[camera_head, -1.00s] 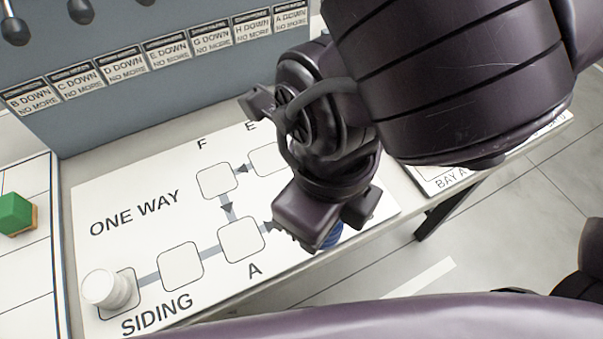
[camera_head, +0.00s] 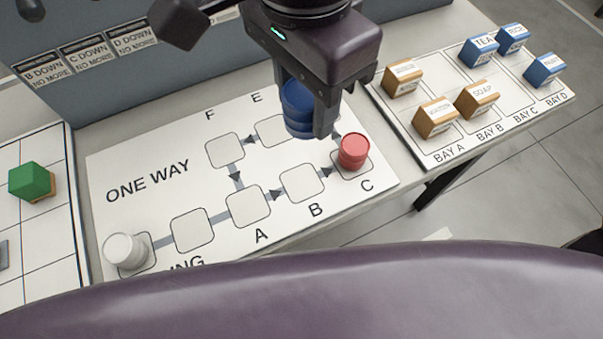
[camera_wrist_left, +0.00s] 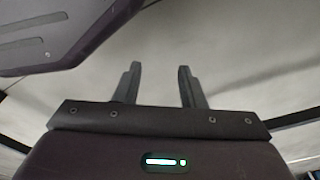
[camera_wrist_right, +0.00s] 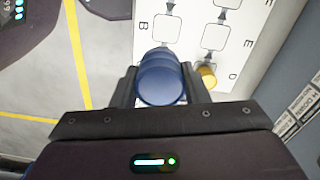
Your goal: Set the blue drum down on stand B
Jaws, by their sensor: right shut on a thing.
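The blue drum (camera_head: 297,105) is in my right gripper (camera_head: 310,125), whose fingers are shut around its sides. It is held over the far right part of the ONE WAY board, beyond stand B (camera_head: 302,183), which is bare. The right wrist view also shows the blue drum (camera_wrist_right: 162,78) between the fingers, with bare stand B (camera_wrist_right: 166,29) past it. The red drum (camera_head: 353,150) sits on stand C, just right of stand B. My left gripper (camera_wrist_left: 158,88) shows only in the left wrist view, open and empty.
A white drum (camera_head: 125,250) sits on the siding stand at the left. A yellow drum (camera_wrist_right: 207,76) stands near label D in the right wrist view. Stand A (camera_head: 248,206) is bare. A green block (camera_head: 32,181) and labelled bay boxes (camera_head: 436,116) flank the board.

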